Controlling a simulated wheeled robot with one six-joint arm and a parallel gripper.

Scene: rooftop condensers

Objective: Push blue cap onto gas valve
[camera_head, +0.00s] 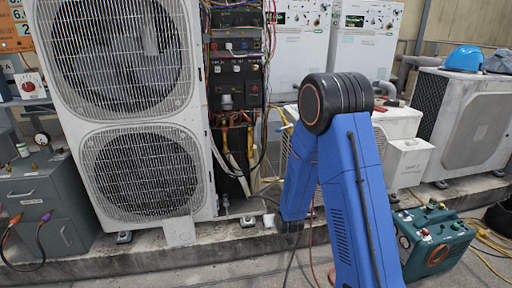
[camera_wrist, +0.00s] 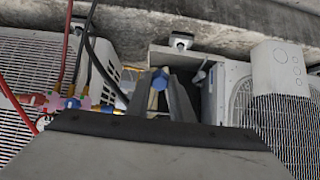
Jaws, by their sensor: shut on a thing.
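In the wrist view, my gripper (camera_wrist: 163,92) is shut on a small blue cap (camera_wrist: 159,79), which sits between the two grey fingers at their tips. Past the fingers are a concrete ledge and the side of a condenser. I cannot make out the gas valve for certain; a small grey fitting (camera_wrist: 199,76) shows just right of the fingers. I cannot tell whether the cap touches anything ahead of it. In the head view, my blue arm hides the cap and most of the gripper.
The tall double-fan condenser (camera_head: 137,117) stands left of my arm, its service side open with wires and pipes. A green machine (camera_head: 433,240) stands on the ground right.

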